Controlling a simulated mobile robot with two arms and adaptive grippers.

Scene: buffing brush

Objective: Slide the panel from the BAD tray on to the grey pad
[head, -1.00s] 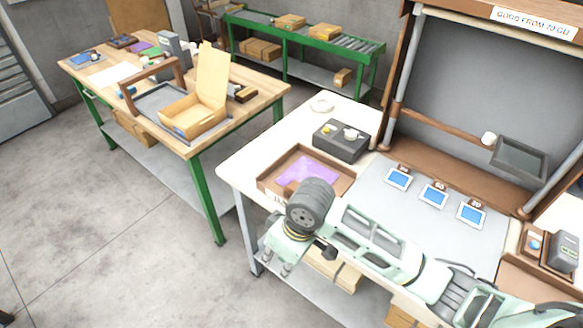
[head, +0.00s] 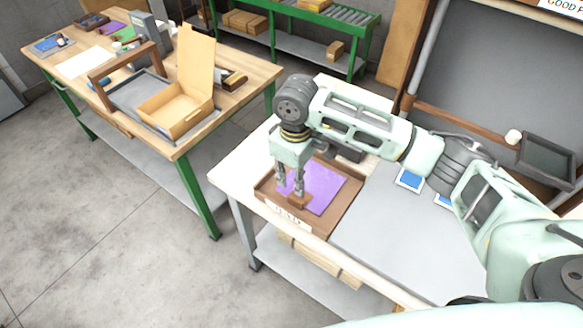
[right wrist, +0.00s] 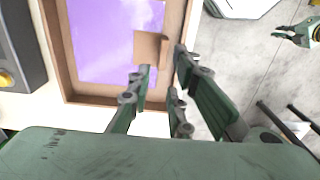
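The purple panel (head: 322,188) lies flat in the brown BAD tray (head: 340,218), whose white label faces the front edge. It also shows in the right wrist view (right wrist: 105,40). A small brown block (right wrist: 150,47) sits at the panel's edge near the tray wall. My right gripper (head: 290,192) points down into the tray; in the right wrist view its fingers (right wrist: 162,62) are apart, close to the block. Whether they touch it is unclear. The grey pad (head: 400,240) lies right of the tray. What looks like my left gripper (right wrist: 297,32) shows small in the right wrist view, its fingers unclear.
Blue-faced cards (head: 410,179) lie at the pad's back edge, partly behind my right arm. A dark box (right wrist: 20,50) stands beside the tray. The front of the pad is clear. A wooden workbench (head: 180,140) with an open carton stands to the left.

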